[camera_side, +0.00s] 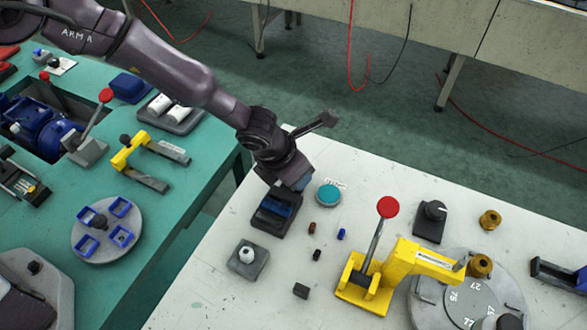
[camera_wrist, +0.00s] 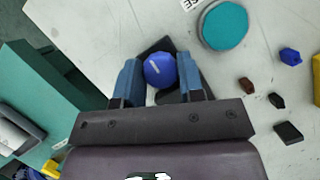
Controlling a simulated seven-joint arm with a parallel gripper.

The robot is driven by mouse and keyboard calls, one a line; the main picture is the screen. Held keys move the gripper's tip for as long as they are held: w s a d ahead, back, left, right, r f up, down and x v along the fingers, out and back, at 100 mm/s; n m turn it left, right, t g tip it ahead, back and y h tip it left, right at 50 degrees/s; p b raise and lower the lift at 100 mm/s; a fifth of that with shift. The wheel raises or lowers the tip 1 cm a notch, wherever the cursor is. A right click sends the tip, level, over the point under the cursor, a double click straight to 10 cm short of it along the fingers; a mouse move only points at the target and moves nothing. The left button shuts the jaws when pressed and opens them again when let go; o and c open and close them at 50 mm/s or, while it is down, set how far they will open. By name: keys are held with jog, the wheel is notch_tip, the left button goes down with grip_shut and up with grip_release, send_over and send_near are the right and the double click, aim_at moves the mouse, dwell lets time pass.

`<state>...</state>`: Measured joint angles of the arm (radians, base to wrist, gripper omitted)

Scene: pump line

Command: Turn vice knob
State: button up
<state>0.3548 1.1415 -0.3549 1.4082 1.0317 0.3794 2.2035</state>
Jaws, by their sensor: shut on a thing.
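My gripper (camera_wrist: 159,72) is shut on a round blue knob (camera_wrist: 160,70) in the wrist view, with one blue finger on each side of it. The knob has a pale line mark on its face. It sits on a dark vice base (camera_wrist: 158,47), partly hidden by the fingers. In the side view my gripper (camera_side: 288,188) reaches down to the dark vice (camera_side: 272,222) near the left edge of the white table. The knob itself is hidden there behind my gripper.
A teal round button (camera_side: 328,194) stands close to the right of my gripper. A grey block with a white knob (camera_side: 247,259) stands in front. Small loose pieces lie nearby. A yellow lever clamp with a red-topped handle (camera_side: 388,207) rises further right.

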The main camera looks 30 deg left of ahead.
jog(key=shift+n, duration=0.3)
jog(key=n+y, duration=0.2)
jog(key=n, duration=0.2)
jog(key=shift+d+n, duration=0.1)
jog(key=shift+n, duration=0.2)
jog(key=n+y, duration=0.2)
jog(key=n, duration=0.3)
jog(key=shift+n, duration=0.4)
jog(key=o, duration=0.6)
jog(key=shift+r, duration=0.15)
